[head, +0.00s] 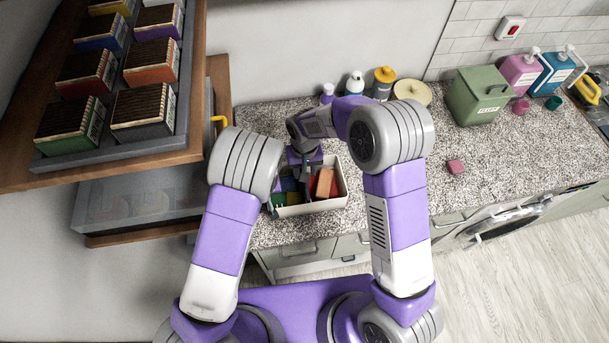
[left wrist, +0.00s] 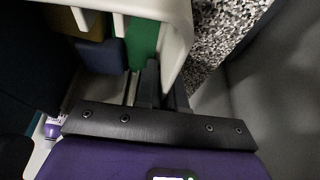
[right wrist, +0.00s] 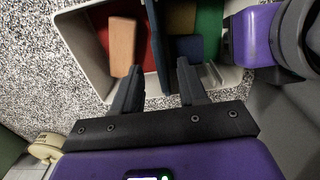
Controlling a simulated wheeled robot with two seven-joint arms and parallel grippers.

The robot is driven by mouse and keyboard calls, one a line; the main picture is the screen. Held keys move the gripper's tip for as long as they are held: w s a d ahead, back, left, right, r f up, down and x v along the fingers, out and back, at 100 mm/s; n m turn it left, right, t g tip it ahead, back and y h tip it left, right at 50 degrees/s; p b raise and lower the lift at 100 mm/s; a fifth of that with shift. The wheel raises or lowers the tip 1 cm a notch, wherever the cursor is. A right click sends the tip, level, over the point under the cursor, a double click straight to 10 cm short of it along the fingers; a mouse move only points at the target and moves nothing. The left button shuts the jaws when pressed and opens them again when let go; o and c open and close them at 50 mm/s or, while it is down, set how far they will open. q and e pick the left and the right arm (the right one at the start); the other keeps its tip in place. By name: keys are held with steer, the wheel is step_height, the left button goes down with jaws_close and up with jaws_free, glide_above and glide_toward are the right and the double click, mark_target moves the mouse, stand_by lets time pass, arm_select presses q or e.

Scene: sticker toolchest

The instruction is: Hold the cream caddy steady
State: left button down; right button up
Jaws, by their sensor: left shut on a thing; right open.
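The cream caddy (head: 312,208) stands on the speckled counter, partly hidden by my arms in the head view. It holds red, tan, green and blue blocks.
A green bin (head: 478,97) and bottles stand at the back. Wooden shelves (head: 105,170) with boxed items hang at the left. The counter's middle right is mostly clear.

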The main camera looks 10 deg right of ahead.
step_height(320, 180, up, 7)
steer(key=shift+r, duration=0.15)
stand_by(0.4)
arm_select(q)
steer(key=c, duration=1.2)
jaws_free()
steer(key=shift+o, duration=0.2)
